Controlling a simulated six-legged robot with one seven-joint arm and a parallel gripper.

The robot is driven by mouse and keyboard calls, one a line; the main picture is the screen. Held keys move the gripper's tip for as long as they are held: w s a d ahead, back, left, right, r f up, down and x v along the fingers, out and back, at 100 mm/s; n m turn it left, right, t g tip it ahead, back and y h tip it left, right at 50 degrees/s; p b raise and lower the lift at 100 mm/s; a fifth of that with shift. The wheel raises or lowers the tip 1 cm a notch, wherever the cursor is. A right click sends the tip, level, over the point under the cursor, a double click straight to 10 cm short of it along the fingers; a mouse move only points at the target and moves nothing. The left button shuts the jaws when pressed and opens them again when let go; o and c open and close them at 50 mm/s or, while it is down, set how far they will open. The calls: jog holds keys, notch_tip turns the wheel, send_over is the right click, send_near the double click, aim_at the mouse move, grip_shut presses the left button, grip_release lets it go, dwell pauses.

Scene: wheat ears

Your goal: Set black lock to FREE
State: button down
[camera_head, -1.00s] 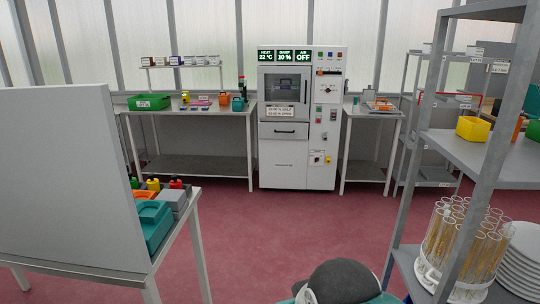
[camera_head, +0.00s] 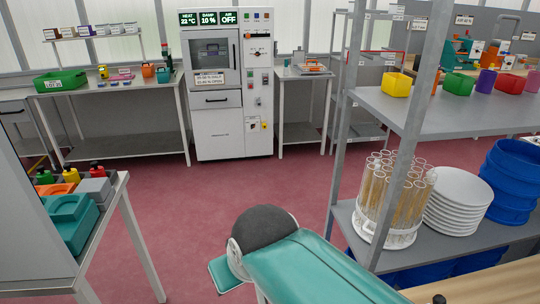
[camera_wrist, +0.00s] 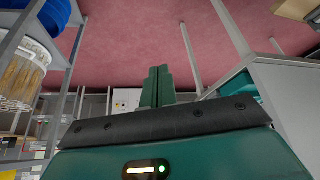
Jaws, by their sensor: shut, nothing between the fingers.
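A tall white machine (camera_head: 231,140) stands at the back wall, left of centre in the head view. Its right-hand column carries small controls. A dark lever-like part (camera_head: 258,53) sits high on that column, and a small dark knob (camera_head: 264,125) on a white and yellow plate sits low. I cannot tell which of these is the black lock, nor its setting. My gripper (camera_wrist: 157,85) shows in the wrist view with its green fingers together and nothing between them. It is far from the machine, which shows small behind it in the wrist view (camera_wrist: 127,100).
A grey shelf rack (camera_head: 408,110) stands close on the right, holding bins, a rack of wheat tubes (camera_head: 393,200) and white plates (camera_head: 457,200). A table (camera_head: 120,190) with coloured containers stands at the left. Open red floor (camera_head: 190,205) lies between me and the machine.

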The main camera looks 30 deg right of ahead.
jog(key=w+d+f+m+g+h, duration=0.1)
jog(key=d+f+m+g+h, duration=0.15)
jog(key=d+f+g, duration=0.4)
jog(key=w+d+f+m+g+h, duration=0.2)
jog(key=d+f+m+g, duration=0.15)
jog(key=d+f, duration=0.6)
jog(key=s+d+f+g+h, duration=0.3)
jog(key=d+f+g, duration=0.3)
jog(key=d, duration=0.5)
jog(key=s+d+f+g+h, duration=0.4)
jog(key=s+d+f+g, duration=0.1)
jog(key=d, duration=0.7)
notch_tip(320, 180, down, 2)
jog(key=shift+s+d+f+m+g, duration=0.15)
jog(key=shift+d+f+m+g, duration=0.1)
jog(key=shift+m+g, duration=0.25)
jog(key=x, duration=0.9)
jog(key=shift+s+d+r, duration=0.2)
jog(key=shift+s+r, duration=0.05)
jog(key=shift+r, duration=0.05)
jog(key=shift+s+a+r, duration=0.1)
jog(key=shift+s+r, duration=0.15)
jog(key=shift+s, duration=0.4)
jog(key=shift+s+a+r, duration=0.1)
jog(key=shift+s+r, duration=0.2)
jog(key=shift+s, duration=0.35)
jog(key=shift+s+a+r, duration=0.1)
jog(key=shift+s+r, duration=0.15)
jog(key=shift+s, duration=0.35)
